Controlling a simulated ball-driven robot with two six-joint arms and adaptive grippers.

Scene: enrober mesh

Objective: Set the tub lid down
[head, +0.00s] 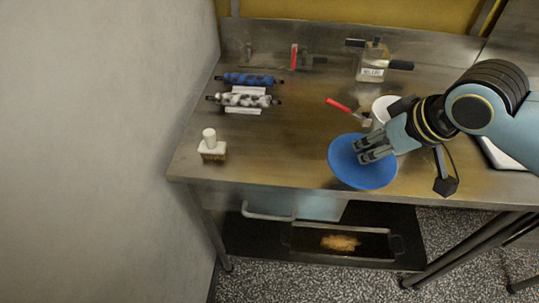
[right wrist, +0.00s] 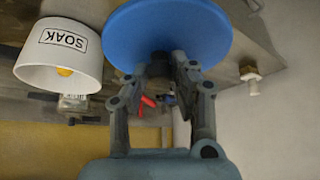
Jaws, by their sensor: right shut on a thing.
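The blue round tub lid (head: 361,174) is near the front edge of the steel table in the head view. It also shows in the right wrist view (right wrist: 165,30), across the fingertips. My right gripper (head: 362,150) is shut on the lid; the grip point shows as a dark knob between the fingers (right wrist: 158,66). Whether the lid touches the table is hard to tell. A white tub (head: 382,108) stands behind my right gripper, partly hidden by it; in the right wrist view it reads SOAK (right wrist: 60,55). My left gripper is not in view.
Two rollers, one blue (head: 248,79) and one white-patterned (head: 244,99), lie at the back left. A white-handled block (head: 211,148) stands front left. The table's front middle is clear.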

